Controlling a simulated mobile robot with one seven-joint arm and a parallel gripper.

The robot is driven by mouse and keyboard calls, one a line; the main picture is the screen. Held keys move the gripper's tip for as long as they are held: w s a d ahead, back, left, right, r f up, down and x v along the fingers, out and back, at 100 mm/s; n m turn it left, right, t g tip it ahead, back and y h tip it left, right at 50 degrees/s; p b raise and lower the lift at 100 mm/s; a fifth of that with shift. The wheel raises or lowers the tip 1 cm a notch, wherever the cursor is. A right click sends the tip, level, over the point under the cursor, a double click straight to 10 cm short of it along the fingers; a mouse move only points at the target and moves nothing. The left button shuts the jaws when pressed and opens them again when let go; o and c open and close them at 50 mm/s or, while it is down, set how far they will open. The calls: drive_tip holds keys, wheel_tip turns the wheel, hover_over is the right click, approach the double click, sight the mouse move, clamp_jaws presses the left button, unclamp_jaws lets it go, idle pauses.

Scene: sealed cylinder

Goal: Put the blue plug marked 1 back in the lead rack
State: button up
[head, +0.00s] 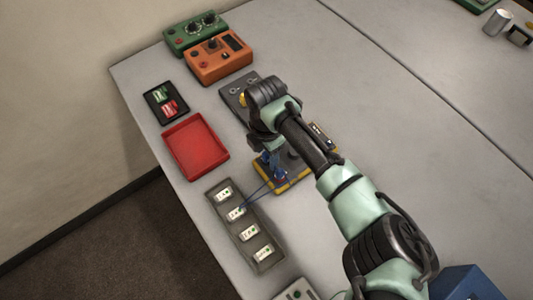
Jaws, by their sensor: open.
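My arm reaches in from the lower right, and my gripper (268,158) points down over a yellow-edged dark fixture (296,181). My gripper is open. Small blue parts (279,178) show just below it at the fixture's left side, and thin blue leads run from there to a long grey tray. I cannot read a 1 on any of them, or tell whether they touch the fingers. The grey tray (223,218) holds several white modules with green marks. I cannot tell for sure which piece is the lead rack. My arm hides part of the fixture.
A red tray (197,147) and a small black tray (154,109) with green and red pieces lie to the left. Orange (219,62) and green (183,42) instruments and a dark grey panel (232,90) stand behind. A blue box (466,284) is lower right. The right tabletop is mostly clear.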

idle(0.5)
clamp_jaws()
drive_tip(key=shift+r, duration=0.2)
idle(1.2)
drive_tip(key=shift+r+p, duration=2.8)
drive_tip(key=shift+r, duration=0.05)
